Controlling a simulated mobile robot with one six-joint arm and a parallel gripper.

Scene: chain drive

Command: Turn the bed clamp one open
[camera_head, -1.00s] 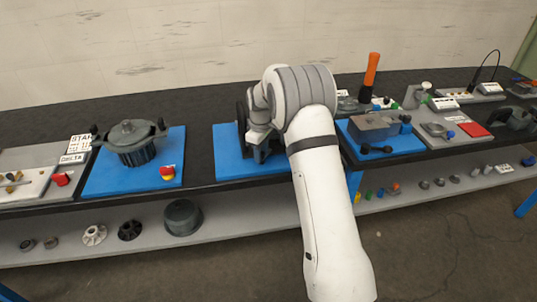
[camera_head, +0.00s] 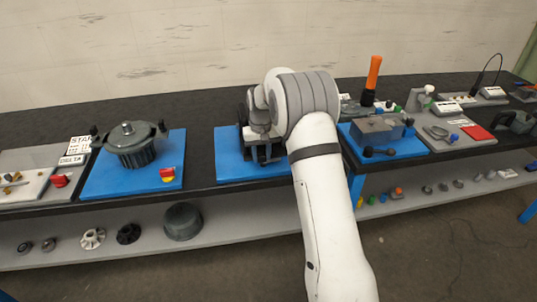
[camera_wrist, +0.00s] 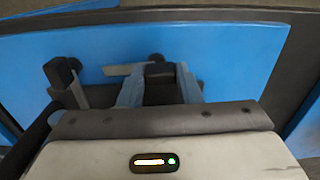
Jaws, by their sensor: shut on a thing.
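My gripper (camera_wrist: 158,76) is shut on a dark, block-like part (camera_wrist: 159,90) in the wrist view, with one pale finger on each side of it. This part looks like the handle of bed clamp one, but its label or full shape does not show. A second dark knob on a grey post (camera_wrist: 62,72) stands to the left, apart from the fingers. In the head view my gripper (camera_head: 264,150) is low over the middle blue board (camera_head: 228,168). My arm and wrist hide much of the dark mechanism there. I cannot tell how far the clamp is turned.
A dark, pot-shaped machine (camera_head: 130,145) and a red and yellow switch (camera_head: 168,174) are on the left blue board. A grey block with black knobs (camera_head: 376,130) is to the right. A lower shelf holds a dark bucket (camera_head: 183,221).

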